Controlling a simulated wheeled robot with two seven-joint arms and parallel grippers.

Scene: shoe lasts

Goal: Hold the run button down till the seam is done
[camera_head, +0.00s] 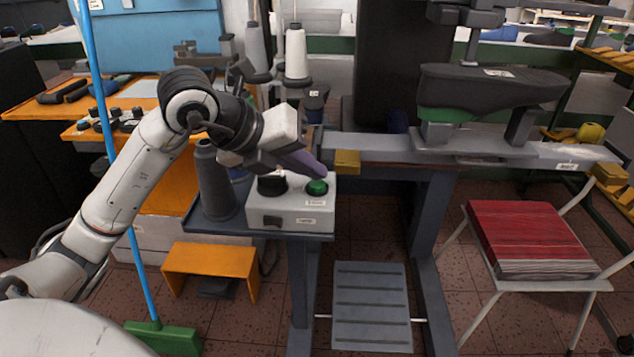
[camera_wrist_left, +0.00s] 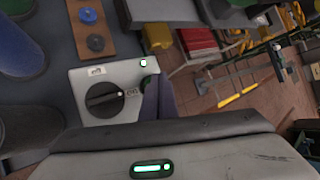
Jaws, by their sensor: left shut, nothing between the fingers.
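A light grey control box (camera_head: 292,218) stands on a small grey table. It has a green button (camera_head: 317,187) on top and a black knob (camera_head: 271,185) to its left. My left gripper (camera_head: 318,170) is shut and empty, with its purple fingertips just above the green button. I cannot tell whether they touch it. In the left wrist view the shut fingers (camera_wrist_left: 158,97) are beside the box (camera_wrist_left: 82,78) and its knob (camera_wrist_left: 105,99). My right gripper is not in view.
Thread cones (camera_head: 296,55) and a dark cone (camera_head: 214,180) stand near the box.

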